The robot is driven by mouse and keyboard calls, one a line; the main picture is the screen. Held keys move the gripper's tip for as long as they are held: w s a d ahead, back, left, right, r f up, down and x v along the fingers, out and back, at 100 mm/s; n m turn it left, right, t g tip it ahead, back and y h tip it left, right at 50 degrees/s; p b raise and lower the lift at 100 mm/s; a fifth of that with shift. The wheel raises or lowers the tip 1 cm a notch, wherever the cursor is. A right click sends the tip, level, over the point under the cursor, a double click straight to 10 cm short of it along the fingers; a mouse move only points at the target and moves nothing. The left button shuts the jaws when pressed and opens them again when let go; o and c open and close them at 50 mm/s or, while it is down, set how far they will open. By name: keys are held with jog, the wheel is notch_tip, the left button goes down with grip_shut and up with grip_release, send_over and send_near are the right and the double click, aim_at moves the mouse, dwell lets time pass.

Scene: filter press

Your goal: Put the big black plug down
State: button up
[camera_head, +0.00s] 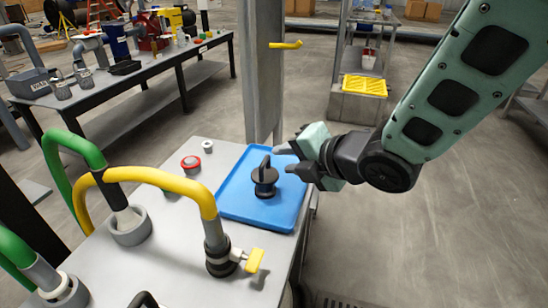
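The big black plug (264,178) stands upright on a blue tray (240,207) on the grey table. It has a round base and an upright grip on top. My gripper (288,159) is just to the right of the plug, at the tray's right edge, pointing left towards it. Its two fingers look spread apart, with nothing seen between them. The fingertips seem to be near the plug's grip but apart from it.
A yellow pipe (165,181) with a yellow valve handle (254,260) stands left of the tray. Green hoses (75,150) are further left. A red-ringed cap (191,164) and a small white ring (207,146) lie behind. A grey post (262,75) rises behind the tray.

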jog(key=s+d+m+g+h, duration=0.3)
jog(key=s+d+m+g, duration=0.1)
jog(key=s+m, duration=0.6)
jog(key=s+d+m+g+h, duration=0.4)
jog(key=s+d+m+g, duration=0.1)
jog(key=s+m, duration=0.6)
jog(key=shift+s+d+f+m, duration=0.15)
jog(key=shift+s+m, duration=0.15)
notch_tip(320, 180, up, 15)
jog(key=p, duration=1.5)
